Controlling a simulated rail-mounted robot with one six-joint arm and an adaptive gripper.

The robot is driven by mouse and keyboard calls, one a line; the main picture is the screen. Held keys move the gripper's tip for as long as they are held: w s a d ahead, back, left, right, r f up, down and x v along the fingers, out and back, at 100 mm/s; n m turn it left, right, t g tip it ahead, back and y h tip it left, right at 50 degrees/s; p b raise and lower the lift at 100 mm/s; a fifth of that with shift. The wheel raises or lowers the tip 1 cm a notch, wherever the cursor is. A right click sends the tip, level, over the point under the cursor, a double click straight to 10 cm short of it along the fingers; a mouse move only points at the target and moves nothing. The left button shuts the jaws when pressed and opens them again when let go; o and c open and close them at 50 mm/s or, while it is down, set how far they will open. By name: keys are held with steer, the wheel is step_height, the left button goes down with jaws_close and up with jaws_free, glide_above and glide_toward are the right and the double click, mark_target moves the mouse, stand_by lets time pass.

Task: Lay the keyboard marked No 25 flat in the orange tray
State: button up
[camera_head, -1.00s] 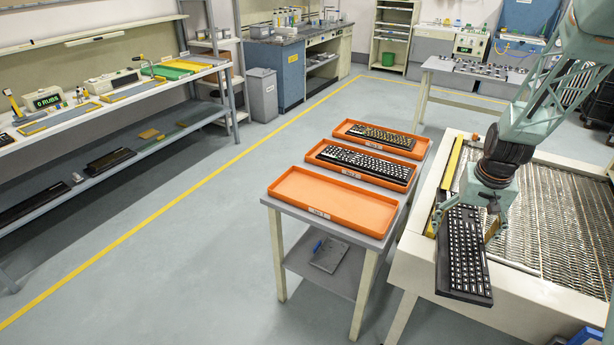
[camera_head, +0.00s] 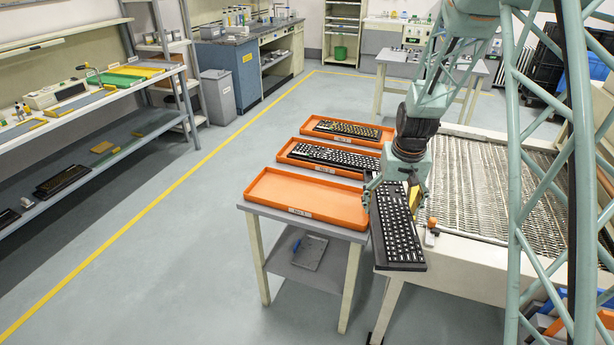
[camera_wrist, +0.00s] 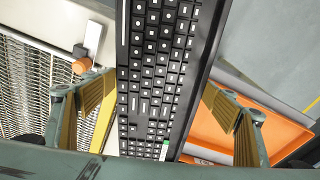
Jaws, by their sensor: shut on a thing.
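My gripper (camera_head: 394,190) is shut on a black keyboard (camera_head: 396,232) with white-marked keys. It holds the keyboard just right of the empty front orange tray (camera_head: 262,201), with the keyboard's near end over the table's right edge. In the wrist view, the fingers (camera_wrist: 152,105) stand on either side of the keyboard (camera_wrist: 160,75), and part of an orange tray (camera_wrist: 212,128) shows to the right. A small green and white mark sits on the keyboard's near edge there. I cannot read any number on it.
Behind the empty tray are two orange trays, a middle one (camera_head: 287,161) and a far one (camera_head: 307,124), each holding a keyboard. They share a small table (camera_head: 290,215). A machine with a metal mesh bed (camera_head: 475,185) stands right. A shelf bench (camera_head: 95,110) is left.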

steer(key=w+a+n+p, duration=0.2)
steer(key=w+a+n, duration=0.5)
steer(key=w+a, duration=0.45)
steer(key=n+g+y, duration=0.1)
steer(key=n+y, duration=0.1)
steer(key=n, duration=0.6)
glide_above(309, 198)
steer(key=shift+s+d+f+p, duration=0.1)
steer(key=shift+d+f+p, duration=0.1)
steer(key=shift+f, duration=0.15)
steer(key=shift+s+d+f+p, duration=0.1)
steer(key=shift+f+p, duration=0.1)
steer(key=shift+f, duration=0.1)
steer(key=shift+f, duration=0.25)
steer(key=shift+f+b, duration=1.45)
steer(key=shift+f, duration=1.9)
steer(key=shift+f, duration=0.4)
steer(key=o, duration=1.2)
steer(key=shift+r, duration=0.1)
